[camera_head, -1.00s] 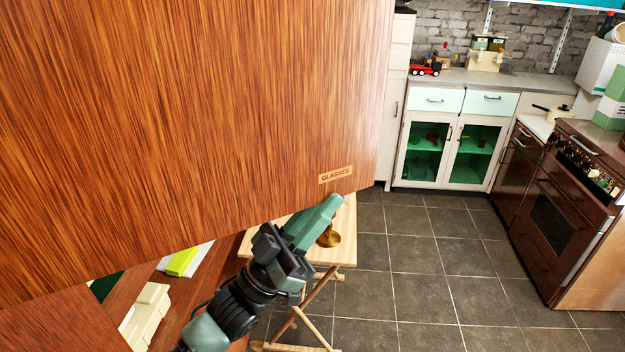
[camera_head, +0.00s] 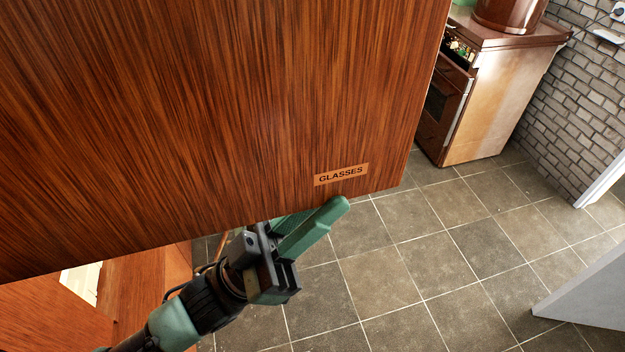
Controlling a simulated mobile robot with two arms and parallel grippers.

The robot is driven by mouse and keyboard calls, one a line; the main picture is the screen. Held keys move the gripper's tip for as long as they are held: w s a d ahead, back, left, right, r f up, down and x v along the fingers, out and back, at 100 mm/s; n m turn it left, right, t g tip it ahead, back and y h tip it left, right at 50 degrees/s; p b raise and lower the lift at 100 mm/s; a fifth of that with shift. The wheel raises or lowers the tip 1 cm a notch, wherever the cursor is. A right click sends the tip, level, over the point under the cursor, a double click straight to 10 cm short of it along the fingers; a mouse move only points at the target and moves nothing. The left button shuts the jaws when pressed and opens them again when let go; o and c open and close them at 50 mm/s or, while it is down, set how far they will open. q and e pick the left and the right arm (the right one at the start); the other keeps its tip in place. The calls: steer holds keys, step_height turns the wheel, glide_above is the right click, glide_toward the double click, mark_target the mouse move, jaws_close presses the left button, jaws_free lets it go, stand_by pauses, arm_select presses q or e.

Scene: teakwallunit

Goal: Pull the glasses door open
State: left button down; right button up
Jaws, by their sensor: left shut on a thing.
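The glasses door (camera_head: 210,100) is a large brown wood-grain panel that fills the upper left of the head view. Its "GLASSES" label (camera_head: 341,174) sits near the lower right corner. The door stands swung out from the wall unit, whose brown wood (camera_head: 150,290) shows below it at the lower left. My left gripper (camera_head: 315,215), with green fingers, reaches up to the door's bottom edge below the label and is shut on the door. The door hides part of the fingers, so the exact contact does not show. My right gripper is not in view.
A brown cooker (camera_head: 480,90) stands against a brick wall (camera_head: 585,110) at the upper right. A pale grey panel (camera_head: 590,290) juts in at the lower right. The tiled floor (camera_head: 420,270) between them is clear.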

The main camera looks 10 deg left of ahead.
arm_select(q)
steer(key=shift+s+d, duration=0.1)
steer(key=shift+s, duration=0.05)
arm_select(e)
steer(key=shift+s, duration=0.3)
arm_select(q)
steer(key=c, duration=1.4)
jaws_free()
steer(key=shift+o, duration=0.2)
steer(key=shift+f, duration=0.1)
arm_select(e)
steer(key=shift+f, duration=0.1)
